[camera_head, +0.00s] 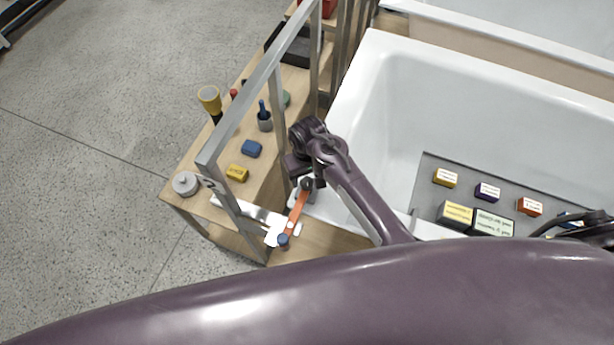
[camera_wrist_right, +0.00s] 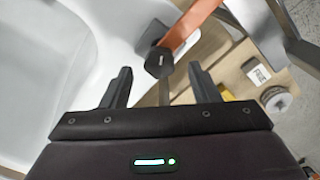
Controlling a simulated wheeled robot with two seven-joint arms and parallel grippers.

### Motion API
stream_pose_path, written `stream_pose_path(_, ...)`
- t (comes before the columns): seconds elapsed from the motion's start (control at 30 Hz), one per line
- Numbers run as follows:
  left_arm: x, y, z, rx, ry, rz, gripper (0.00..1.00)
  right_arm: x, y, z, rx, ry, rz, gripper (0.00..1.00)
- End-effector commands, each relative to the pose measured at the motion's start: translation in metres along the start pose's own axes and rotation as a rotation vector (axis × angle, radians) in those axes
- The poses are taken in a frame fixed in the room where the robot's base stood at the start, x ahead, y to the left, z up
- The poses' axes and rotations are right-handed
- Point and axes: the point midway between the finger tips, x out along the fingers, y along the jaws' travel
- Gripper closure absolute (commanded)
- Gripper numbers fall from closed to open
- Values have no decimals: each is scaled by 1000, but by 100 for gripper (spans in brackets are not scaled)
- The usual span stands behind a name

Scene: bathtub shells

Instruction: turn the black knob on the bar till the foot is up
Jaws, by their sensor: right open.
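An orange bar (camera_head: 295,215) runs from beside the tub's corner to a blue round piece (camera_head: 283,240), which may be the foot. The black knob (camera_head: 306,184) sits at the bar's upper end in the head view. In the right wrist view the knob (camera_wrist_right: 159,63) lies between and just beyond the open fingertips of my right gripper (camera_wrist_right: 162,80). The orange bar (camera_wrist_right: 190,28) leads away up and right there. In the head view my right gripper (camera_head: 300,172) is close to the knob, with its fingers partly hidden. I see no left gripper.
A grey metal frame (camera_head: 240,115) rises beside the wooden bench (camera_head: 190,205). The white tub (camera_head: 365,80) is right, with a grey tray (camera_head: 425,185) of small boxes.

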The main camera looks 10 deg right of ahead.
Motion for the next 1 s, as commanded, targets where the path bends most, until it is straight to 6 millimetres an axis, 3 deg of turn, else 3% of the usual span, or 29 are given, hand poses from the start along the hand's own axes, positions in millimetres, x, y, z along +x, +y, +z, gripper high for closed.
stream_pose_path(0.23,0,1,6,1,-10,2,64,26,0,-1,0,1,1,45)
stream_pose_path(0.53,0,-2,-21,-1,31,-3,64,29,0,-1,1,2,0,45)
stream_pose_path(0.87,0,-1,-9,-3,14,-1,64,29,0,0,1,2,0,88)
stream_pose_path(1.0,0,0,-7,-3,10,-1,64,28,0,-1,-2,2,0,90)
